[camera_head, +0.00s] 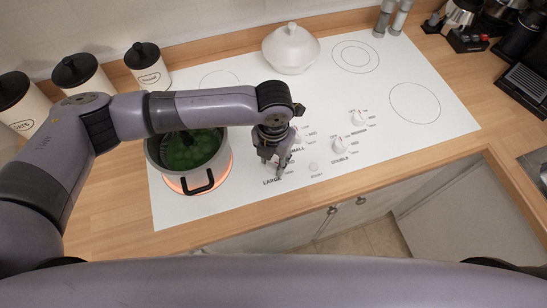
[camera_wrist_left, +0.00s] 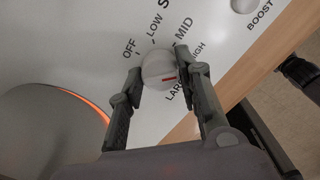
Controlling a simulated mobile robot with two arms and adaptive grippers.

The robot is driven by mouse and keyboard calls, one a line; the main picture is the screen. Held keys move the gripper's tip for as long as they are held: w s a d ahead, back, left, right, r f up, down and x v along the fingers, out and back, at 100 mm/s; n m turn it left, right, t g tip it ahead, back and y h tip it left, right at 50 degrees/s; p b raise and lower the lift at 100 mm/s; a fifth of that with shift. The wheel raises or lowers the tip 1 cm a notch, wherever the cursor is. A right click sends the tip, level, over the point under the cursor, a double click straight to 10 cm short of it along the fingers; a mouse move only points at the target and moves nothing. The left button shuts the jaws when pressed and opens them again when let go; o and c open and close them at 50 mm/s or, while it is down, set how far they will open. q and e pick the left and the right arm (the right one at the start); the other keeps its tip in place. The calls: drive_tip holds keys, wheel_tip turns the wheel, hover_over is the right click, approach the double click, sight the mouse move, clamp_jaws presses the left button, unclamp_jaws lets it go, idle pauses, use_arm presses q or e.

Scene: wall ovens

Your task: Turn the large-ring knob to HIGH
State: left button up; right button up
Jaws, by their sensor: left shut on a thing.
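The large-ring knob (camera_wrist_left: 158,66) is a round white knob with a short red mark, beside the printed word LARGE. In the left wrist view, OFF, LOW, MID and a partly covered HIGH label (camera_wrist_left: 198,50) curve around it. The red mark sits on the knob's lower right part; which label it points at is hard to tell. My left gripper (camera_wrist_left: 160,72) is shut on the knob, one finger on each side. In the head view, my left gripper (camera_head: 271,160) comes down over the LARGE label and hides most of this knob. My right gripper is not in view.
A pot (camera_head: 189,178) with green contents stands on a glowing ring left of my gripper. A white lidded dish (camera_head: 291,50) stands behind. The front-right hob surface is clear.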

sight(274, 162)
use_arm(q)
drive_tip(key=o, duration=1.1)
drive_tip(key=shift+o, duration=0.2)
wheel_tip(274, 162, up, 12)
idle(0.4)
